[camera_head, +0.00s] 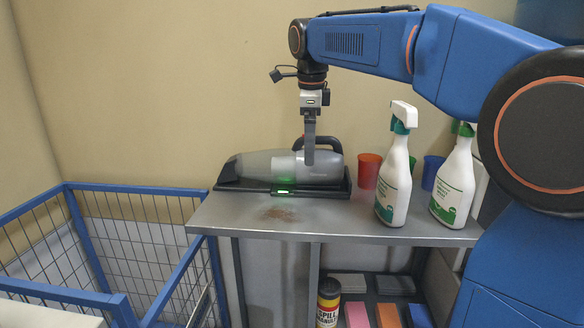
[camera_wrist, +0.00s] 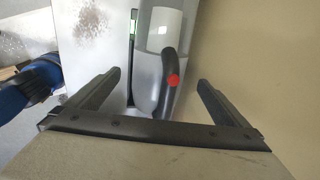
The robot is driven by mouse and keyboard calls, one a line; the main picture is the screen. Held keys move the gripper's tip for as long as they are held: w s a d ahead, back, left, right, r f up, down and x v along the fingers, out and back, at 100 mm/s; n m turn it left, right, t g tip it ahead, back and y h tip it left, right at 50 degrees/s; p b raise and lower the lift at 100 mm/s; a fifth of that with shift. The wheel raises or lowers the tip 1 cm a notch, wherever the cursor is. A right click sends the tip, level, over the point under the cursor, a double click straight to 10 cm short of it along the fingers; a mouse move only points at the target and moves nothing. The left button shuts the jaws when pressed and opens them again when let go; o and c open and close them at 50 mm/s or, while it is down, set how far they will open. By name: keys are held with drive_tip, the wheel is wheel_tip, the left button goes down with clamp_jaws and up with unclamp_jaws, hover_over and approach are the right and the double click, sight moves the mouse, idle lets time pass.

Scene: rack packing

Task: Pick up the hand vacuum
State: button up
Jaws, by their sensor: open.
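The hand vacuum (camera_head: 262,165) lies on its side in a black dock with a green light on the shelf top. It has a clear grey nozzle end pointing left and a dark looped handle at the right. My gripper (camera_head: 309,160) points down over the vacuum's body near the handle, one finger showing in front of it. In the wrist view my gripper (camera_wrist: 160,90) is open, its fingers on either side of the vacuum's black handle (camera_wrist: 166,85), which carries a red button. The fingers look apart from the handle, with nothing held.
Two white spray bottles (camera_head: 395,175) with green labels stand right of the dock, with a red cup (camera_head: 369,171) and a blue cup (camera_head: 432,172) behind. A blue wire cage cart (camera_head: 130,188) stands at left. A brown stain (camera_head: 284,214) marks the bare grey shelf top (camera_head: 235,215).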

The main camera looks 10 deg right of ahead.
drive_tip(key=f, duration=0.4)
drive_tip(key=shift+w+d+f, duration=0.15)
drive_tip(key=shift+w+f, duration=0.2)
drive_tip(key=shift+f, duration=0.05)
drive_tip(key=shift+r, duration=0.1)
drive_tip(key=c, duration=1.6)
